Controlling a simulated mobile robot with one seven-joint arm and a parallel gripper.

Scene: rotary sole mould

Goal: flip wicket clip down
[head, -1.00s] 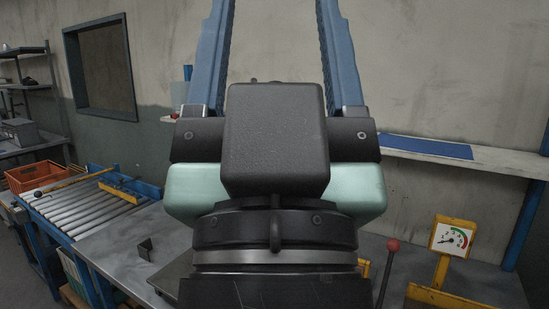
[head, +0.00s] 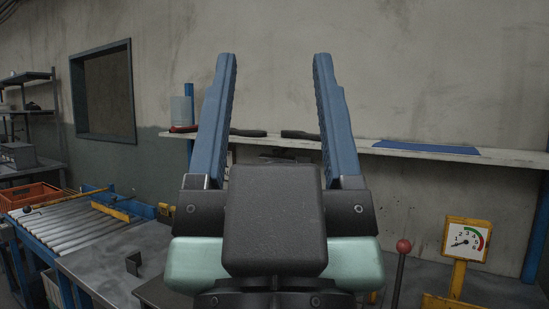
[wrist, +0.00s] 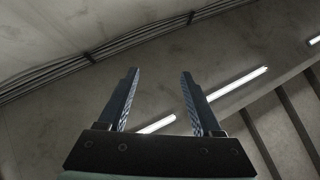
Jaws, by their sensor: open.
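My gripper (head: 273,57) stands upright in the middle of the head view, its two blue fingers wide apart and pointing up. Nothing is between the fingers. In the wrist view the open fingers (wrist: 160,73) point toward the ceiling and wall, with no task object there. I cannot make out a wicket clip for certain. A yellow bar (head: 68,199) with a dark ball knob at its left end crosses the roller conveyor at the left, apart from my gripper. My gripper and wrist hide the middle of the bench.
A roller conveyor (head: 75,235) and an orange crate (head: 28,196) are at the left. A dial gauge (head: 465,241) and a red-knobbed lever (head: 404,246) stand at the right. A wall shelf (head: 510,157) behind holds a blue mat (head: 426,147) and dark flat pieces (head: 248,132).

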